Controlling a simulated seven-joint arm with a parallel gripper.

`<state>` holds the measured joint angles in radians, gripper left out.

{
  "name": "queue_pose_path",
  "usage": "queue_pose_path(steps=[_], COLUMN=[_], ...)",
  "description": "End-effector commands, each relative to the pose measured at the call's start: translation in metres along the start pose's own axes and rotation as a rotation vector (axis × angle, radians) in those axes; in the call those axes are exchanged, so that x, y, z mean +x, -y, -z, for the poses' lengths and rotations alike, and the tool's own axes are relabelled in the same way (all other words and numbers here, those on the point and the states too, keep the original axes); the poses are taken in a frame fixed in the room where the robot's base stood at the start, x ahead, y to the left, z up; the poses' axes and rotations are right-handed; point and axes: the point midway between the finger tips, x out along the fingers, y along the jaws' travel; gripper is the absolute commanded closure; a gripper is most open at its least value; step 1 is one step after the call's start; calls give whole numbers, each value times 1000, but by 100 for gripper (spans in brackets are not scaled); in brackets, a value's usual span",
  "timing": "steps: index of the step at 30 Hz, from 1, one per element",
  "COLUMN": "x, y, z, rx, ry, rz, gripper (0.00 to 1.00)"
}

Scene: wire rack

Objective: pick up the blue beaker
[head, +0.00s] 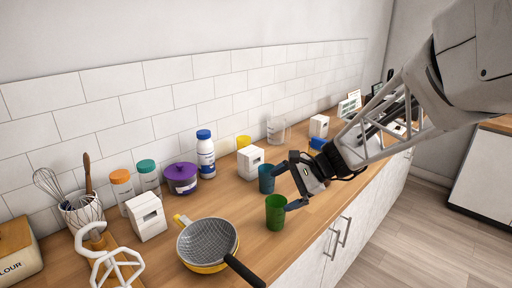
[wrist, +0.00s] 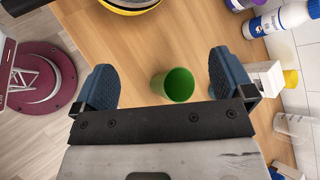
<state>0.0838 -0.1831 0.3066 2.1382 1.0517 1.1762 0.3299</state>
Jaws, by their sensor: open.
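The blue beaker (head: 265,179), dark blue and upright, stands on the wooden counter in the head view, just left of my gripper's far finger. I cannot make it out in the wrist view, where the right finger may cover it. My gripper (head: 282,188) is open and empty, low over the counter. In the wrist view my gripper (wrist: 162,72) has its two fingers wide apart. A green beaker (head: 275,213) stands near the counter's front edge, by the near finger. In the wrist view the green beaker (wrist: 178,85) shows between the fingers, closer to the right one.
A white box (head: 250,162) stands just behind the blue beaker. A frying pan (head: 208,243) lies at the front left. A white bottle (head: 206,154), a purple pot (head: 181,178) and a glass jug (head: 276,130) line the tiled wall. Some counter is bare left of the beakers.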

Motion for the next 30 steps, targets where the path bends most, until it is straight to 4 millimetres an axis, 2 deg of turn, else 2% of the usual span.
queue_pose_path(steps=[6, 11, 18, 24, 30], x=[14, 22, 31, 35, 36], y=[44, 74, 111, 133, 142], z=[43, 78, 138, 186, 212], rx=[188, 318, 507, 634, 697], ry=[113, 196, 320, 408, 455], rz=[142, 248, 411, 531, 597], gripper=[1, 1, 1, 1, 1])
